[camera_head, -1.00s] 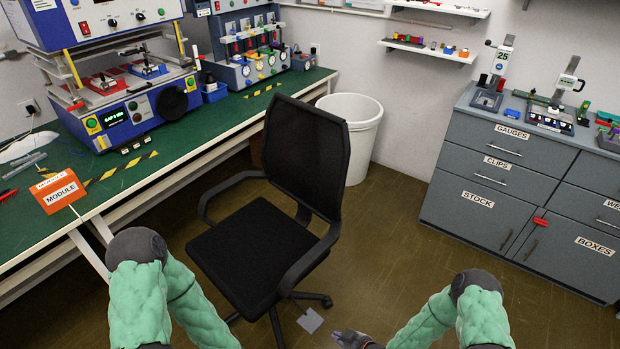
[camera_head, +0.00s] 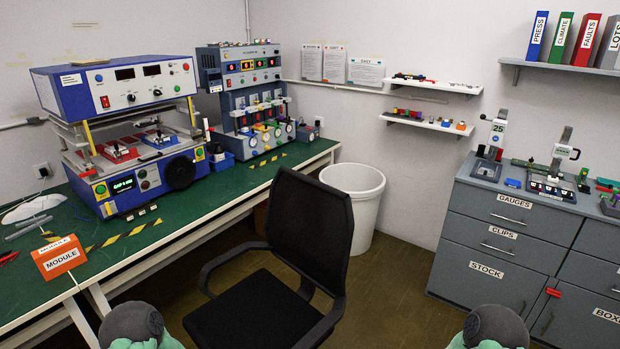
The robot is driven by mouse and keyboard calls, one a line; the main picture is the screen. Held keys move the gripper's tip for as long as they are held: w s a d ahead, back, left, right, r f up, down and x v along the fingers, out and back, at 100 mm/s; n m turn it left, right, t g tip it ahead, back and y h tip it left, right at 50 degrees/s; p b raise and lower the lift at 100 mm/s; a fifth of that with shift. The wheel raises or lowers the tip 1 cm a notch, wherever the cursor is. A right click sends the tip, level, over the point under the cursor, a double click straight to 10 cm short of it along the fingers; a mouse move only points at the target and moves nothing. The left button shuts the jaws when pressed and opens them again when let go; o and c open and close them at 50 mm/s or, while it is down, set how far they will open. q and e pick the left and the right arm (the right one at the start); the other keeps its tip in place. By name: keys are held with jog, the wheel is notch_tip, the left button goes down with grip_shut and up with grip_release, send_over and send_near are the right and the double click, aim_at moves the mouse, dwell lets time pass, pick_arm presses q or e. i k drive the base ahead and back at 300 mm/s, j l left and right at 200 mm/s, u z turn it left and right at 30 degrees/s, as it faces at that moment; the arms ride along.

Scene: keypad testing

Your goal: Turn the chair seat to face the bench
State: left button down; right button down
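The black office chair (camera_head: 309,226) stands on the floor in the middle of the view, close in front of me. Its mesh backrest is on the right and far side, and its seat (camera_head: 250,312) opens toward the lower left. The chair's base is below the picture's edge. The bench (camera_head: 215,200) has a green top and runs along the left wall, with its front edge to the left of and behind the chair. Only the upper parts of my two arms show at the bottom edge. Both grippers are out of view.
A white bin (camera_head: 356,200) stands behind the chair against the wall. A grey drawer cabinet (camera_head: 493,245) stands at the right. A blue test machine (camera_head: 125,125) and an orange MODULE sign (camera_head: 59,257) are on the bench. Brown floor is clear between chair and cabinet.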

aim_at(309, 226)
jog(key=i+l+u, duration=0.1)
jog(key=l, duration=0.25)
jog(key=i+l, duration=0.3)
jog(key=i+l+u, duration=0.15)
jog(key=l, duration=0.2)
jog(key=i, duration=0.05)
